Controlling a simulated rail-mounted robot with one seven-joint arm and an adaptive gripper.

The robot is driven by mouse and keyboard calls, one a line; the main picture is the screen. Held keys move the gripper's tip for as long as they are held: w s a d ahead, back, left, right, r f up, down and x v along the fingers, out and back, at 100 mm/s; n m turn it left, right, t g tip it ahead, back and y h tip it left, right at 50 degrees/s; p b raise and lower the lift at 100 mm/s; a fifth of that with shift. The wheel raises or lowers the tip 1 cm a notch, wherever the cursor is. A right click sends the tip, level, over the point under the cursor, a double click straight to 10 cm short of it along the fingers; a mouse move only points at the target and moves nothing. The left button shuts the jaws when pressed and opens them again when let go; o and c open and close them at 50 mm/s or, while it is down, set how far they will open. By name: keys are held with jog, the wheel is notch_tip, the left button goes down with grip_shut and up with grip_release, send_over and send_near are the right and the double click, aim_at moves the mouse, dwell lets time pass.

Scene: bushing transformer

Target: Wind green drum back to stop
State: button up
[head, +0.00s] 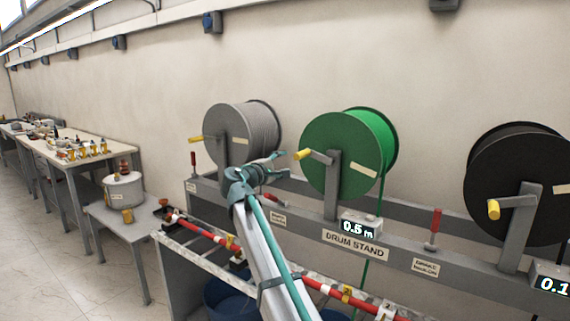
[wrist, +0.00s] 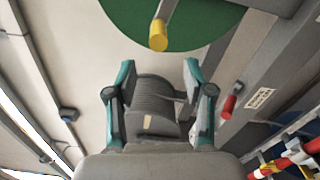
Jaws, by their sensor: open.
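The green drum (head: 345,150) hangs on the drum stand (head: 300,222), with its yellow crank handle (head: 303,154) at the left of its face. A green cable runs down from it behind a display (head: 358,227) reading 0.5 m. My gripper (head: 279,172) is open and empty, just left of the crank handle. In the wrist view my gripper (wrist: 160,76) has its fingers spread, with the grey drum behind the gap. The yellow handle (wrist: 158,35) lies just beyond the fingertips, apart from them, in front of the green drum (wrist: 205,28).
A grey drum (head: 240,135) stands left and a black drum (head: 525,180) right. A red lever (head: 435,225) stands upright on the stand beside a brake label (head: 425,267).

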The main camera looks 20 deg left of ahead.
aim_at(303, 154)
jog(key=n, duration=0.1)
jog(key=n+p, duration=0.1)
jog(key=n, duration=0.1)
jog(key=w+n, duration=0.1)
jog(key=shift+w+d+r+n, duration=0.1)
jog(key=shift+d+r+n, duration=0.15)
jog(key=shift+d+n, duration=0.15)
jog(key=n, duration=0.4)
jog(key=shift+w, duration=0.15)
jog(key=n, duration=0.6)
jog(key=shift+w, duration=0.1)
jog(key=p+x, duration=0.3)
jog(key=x, duration=0.7)
jog(key=shift+w, duration=0.35)
grip_shut()
